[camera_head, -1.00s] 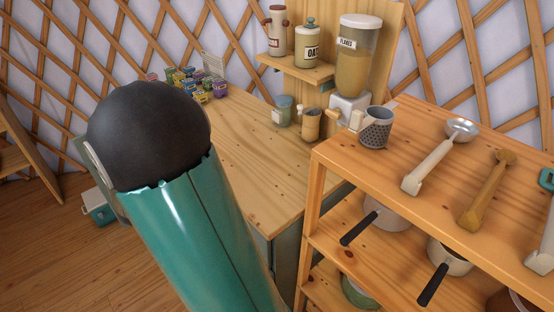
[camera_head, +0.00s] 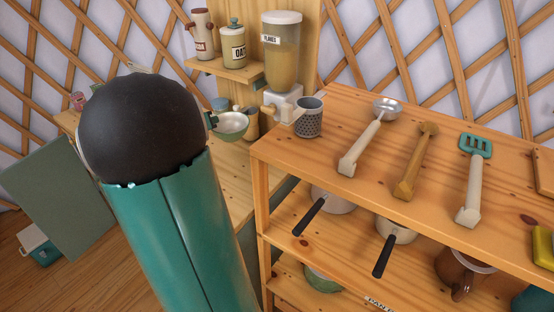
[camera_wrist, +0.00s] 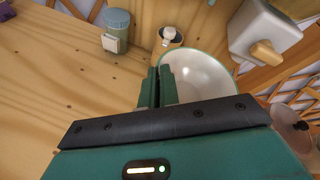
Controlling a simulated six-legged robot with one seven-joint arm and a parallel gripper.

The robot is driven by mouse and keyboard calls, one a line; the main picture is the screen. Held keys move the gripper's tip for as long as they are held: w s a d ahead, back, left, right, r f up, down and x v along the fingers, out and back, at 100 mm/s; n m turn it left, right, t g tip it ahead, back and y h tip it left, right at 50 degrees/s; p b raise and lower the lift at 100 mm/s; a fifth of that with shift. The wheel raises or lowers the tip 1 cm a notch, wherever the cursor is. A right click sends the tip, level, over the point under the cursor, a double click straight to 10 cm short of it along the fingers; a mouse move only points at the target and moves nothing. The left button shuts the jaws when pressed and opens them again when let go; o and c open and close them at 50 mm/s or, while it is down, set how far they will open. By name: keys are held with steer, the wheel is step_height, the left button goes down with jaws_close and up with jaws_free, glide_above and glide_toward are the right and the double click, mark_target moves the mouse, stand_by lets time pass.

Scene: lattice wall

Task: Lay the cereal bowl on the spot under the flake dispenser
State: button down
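The cereal bowl (camera_head: 234,125), pale inside with a green outside, hangs tilted at my gripper (camera_head: 210,121), left of the flake dispenser's white base. In the wrist view my gripper's two fingers (camera_wrist: 158,84) are close together on the near rim of the bowl (camera_wrist: 205,76). The flake dispenser (camera_head: 281,50), a clear jar labelled FLAKES, stands against the wooden panel. Its white base and wooden knob (camera_wrist: 264,50) show at the upper right of the wrist view, just right of the bowl. I cannot make out the spot under it.
A perforated grey cup (camera_head: 308,118) stands on the shelf corner right of the dispenser, with utensils beyond.

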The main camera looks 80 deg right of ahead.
mark_target(241, 125)
steer(key=shift+s+d+r, duration=0.1)
steer(key=shift+s+d, duration=0.2)
steer(key=shift+s, duration=0.2)
steer(key=s+d+f, duration=0.1)
steer(key=s, duration=0.1)
steer(key=s+d+f, duration=0.1)
steer(key=s+d, duration=0.1)
steer(key=s+d+f, duration=0.1)
steer(key=s, duration=0.2)
steer(key=shift+d+f, duration=0.15)
steer(key=shift+f, duration=0.15)
steer(key=s+d+f, duration=0.1)
steer(key=s+f, duration=0.1)
steer(key=f, duration=0.1)
steer(key=s+d+f, duration=0.1)
steer(key=s+f, duration=0.1)
steer(key=shift+d+f, duration=0.15)
steer(key=shift+d, duration=0.2)
steer(key=f, duration=0.3)
steer(key=shift+s+d+f, duration=0.15)
steer(key=shift+s+d, duration=0.1)
steer(key=shift+s, duration=0.15)
steer(key=shift+f, duration=0.35)
steer(key=shift+w+f, duration=0.1)
steer(key=c, duration=1.6)
jaws_free()
steer(key=shift+c, duration=0.2)
